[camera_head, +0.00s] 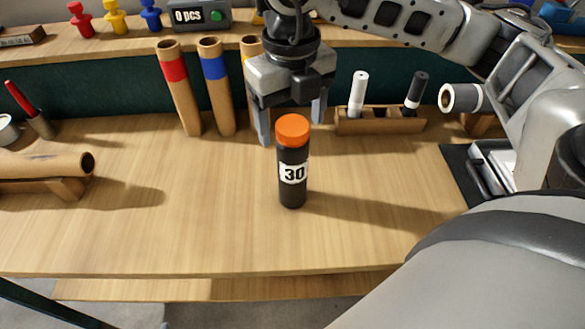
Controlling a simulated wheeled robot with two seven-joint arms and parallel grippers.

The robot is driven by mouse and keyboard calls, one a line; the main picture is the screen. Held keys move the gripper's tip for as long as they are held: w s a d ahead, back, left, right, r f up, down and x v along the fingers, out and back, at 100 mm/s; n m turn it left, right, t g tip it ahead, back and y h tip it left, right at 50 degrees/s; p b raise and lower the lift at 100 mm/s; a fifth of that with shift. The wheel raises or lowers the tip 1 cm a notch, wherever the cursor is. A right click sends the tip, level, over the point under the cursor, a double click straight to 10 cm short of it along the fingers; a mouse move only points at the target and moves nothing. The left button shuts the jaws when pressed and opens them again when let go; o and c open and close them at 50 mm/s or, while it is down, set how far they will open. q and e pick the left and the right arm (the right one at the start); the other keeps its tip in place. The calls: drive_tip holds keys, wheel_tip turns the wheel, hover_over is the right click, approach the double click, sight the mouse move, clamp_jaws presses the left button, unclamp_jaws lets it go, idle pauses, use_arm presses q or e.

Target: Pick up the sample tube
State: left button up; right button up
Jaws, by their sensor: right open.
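The sample tube (292,190) is black with an orange cap and a white label reading 30. It stands upright on the wooden table, near the middle of the head view. My right gripper (291,130) points down with its fingers spread apart, just behind and above the tube in the picture. The orange cap overlaps the space between the fingers. The gripper holds nothing that I can see. I cannot tell whether a finger touches the tube. My left gripper is not in view.
Cardboard tubes with coloured bands (178,90) stand behind to the left. A wooden holder (378,126) with a white and a black marker is behind to the right. A brown roll (45,164) lies on a stand at left. The table front (180,240) is clear.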

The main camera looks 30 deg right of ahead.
sight(292, 148)
drive_tip(key=shift+d+f+p, duration=0.15)
drive_tip(key=shift+f+p, duration=0.45)
drive_tip(key=shift+f, duration=2.8)
drive_tip(key=shift+w, duration=0.1)
drive_tip(key=c, duration=1.4)
